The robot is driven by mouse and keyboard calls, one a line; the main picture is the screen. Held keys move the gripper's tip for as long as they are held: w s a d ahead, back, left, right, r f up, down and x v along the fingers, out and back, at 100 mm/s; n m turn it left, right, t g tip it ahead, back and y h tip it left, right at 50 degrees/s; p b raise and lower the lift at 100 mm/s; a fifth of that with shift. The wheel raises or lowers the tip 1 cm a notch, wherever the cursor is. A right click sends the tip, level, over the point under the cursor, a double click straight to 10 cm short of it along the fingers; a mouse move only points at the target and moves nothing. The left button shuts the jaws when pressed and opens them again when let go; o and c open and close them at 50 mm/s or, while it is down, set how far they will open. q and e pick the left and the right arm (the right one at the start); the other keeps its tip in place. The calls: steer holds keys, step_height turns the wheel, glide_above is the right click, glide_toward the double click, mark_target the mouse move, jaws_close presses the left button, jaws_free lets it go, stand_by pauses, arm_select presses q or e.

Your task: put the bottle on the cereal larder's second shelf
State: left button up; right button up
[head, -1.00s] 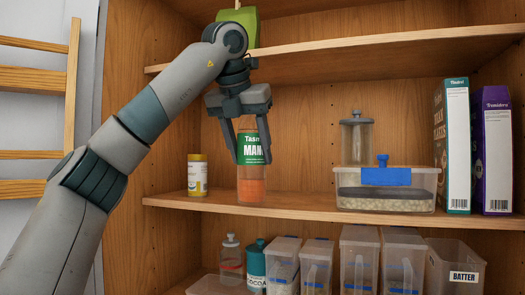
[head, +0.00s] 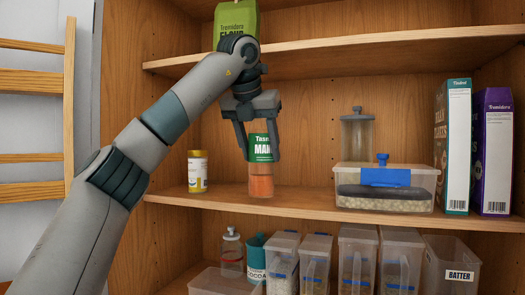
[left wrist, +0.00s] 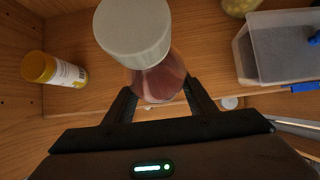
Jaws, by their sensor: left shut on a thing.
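The bottle (head: 261,181) has an orange lower part and a green label. It is upright at the larder's middle shelf (head: 310,207), and its base is close to the shelf board; I cannot tell whether it touches. My left gripper (head: 262,156) points down and is shut on the bottle, one finger on each side. In the left wrist view the bottle's pale cap (left wrist: 132,30) faces the camera between the fingers (left wrist: 158,102). My right gripper is not in view.
A yellow-lidded jar (head: 198,172) stands left of the bottle. A blue-clipped clear container (head: 384,195), a grey-lidded canister (head: 357,140) and cereal boxes (head: 452,150) stand to the right. A green bag (head: 236,18) is above. Several bins (head: 357,262) fill the lower shelf.

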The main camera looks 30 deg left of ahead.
arm_select(q)
steer(key=shift+w+a+f+p, duration=0.15)
steer(key=shift+w+p, duration=0.2)
steer(key=shift+w, duration=0.2)
steer(key=shift+w+a+f+p, duration=0.15)
steer(key=shift+w+p, duration=0.15)
steer(key=shift+w, duration=0.2)
steer(key=shift+s+f, duration=0.15)
steer(key=shift+f, duration=0.25)
steer(key=o, duration=1.5)
steer(key=shift+f, duration=0.1)
